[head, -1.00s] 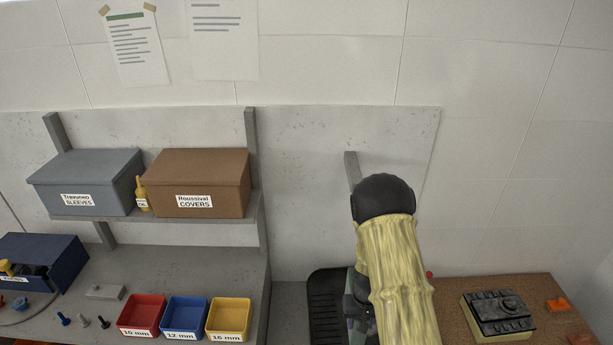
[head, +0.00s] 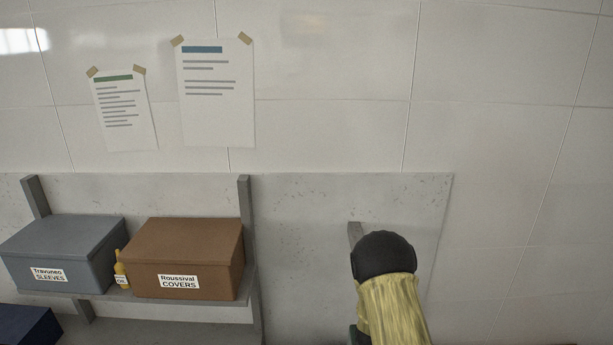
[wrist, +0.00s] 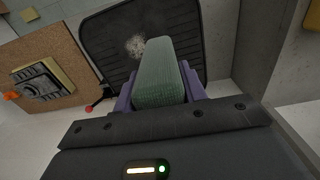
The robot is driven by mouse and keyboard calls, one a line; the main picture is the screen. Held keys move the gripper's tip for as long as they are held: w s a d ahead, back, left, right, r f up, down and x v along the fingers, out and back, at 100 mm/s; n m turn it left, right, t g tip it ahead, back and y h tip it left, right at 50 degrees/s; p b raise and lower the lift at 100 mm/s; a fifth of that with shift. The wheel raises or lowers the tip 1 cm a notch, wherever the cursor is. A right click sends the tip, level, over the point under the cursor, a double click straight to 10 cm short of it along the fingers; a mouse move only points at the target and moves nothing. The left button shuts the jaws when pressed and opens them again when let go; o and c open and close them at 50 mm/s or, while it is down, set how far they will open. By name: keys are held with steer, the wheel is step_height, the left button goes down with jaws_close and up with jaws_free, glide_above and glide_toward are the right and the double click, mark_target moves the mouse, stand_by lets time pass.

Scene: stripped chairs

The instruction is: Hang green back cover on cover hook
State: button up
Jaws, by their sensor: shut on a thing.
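The green back cover (wrist: 160,75) is a pale green, ribbed fabric piece in the wrist view, held between the purple fingers of my gripper (wrist: 160,92). My gripper is shut on it. Beyond it is a black ribbed tray-like surface (wrist: 103,37) with a pale smudge; I cannot tell whether the cover touches it. In the head view my gripper and the cover are out of sight below my sleeved arm. A grey post-like piece (head: 355,232) sticks out from the wall panel, partly behind my arm; I cannot tell whether it is the cover hook.
A grey box (head: 65,245) and a brown box (head: 185,250) stand on the left shelf, with a small yellow bottle (head: 121,270) between them. Paper sheets (head: 215,100) are taped to the wall. A brown board (wrist: 45,55) with a dark-topped device (wrist: 38,80) shows in the wrist view.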

steer(key=shift+w, duration=0.15)
step_height(320, 180, down, 18)
steer(key=b, duration=1.8)
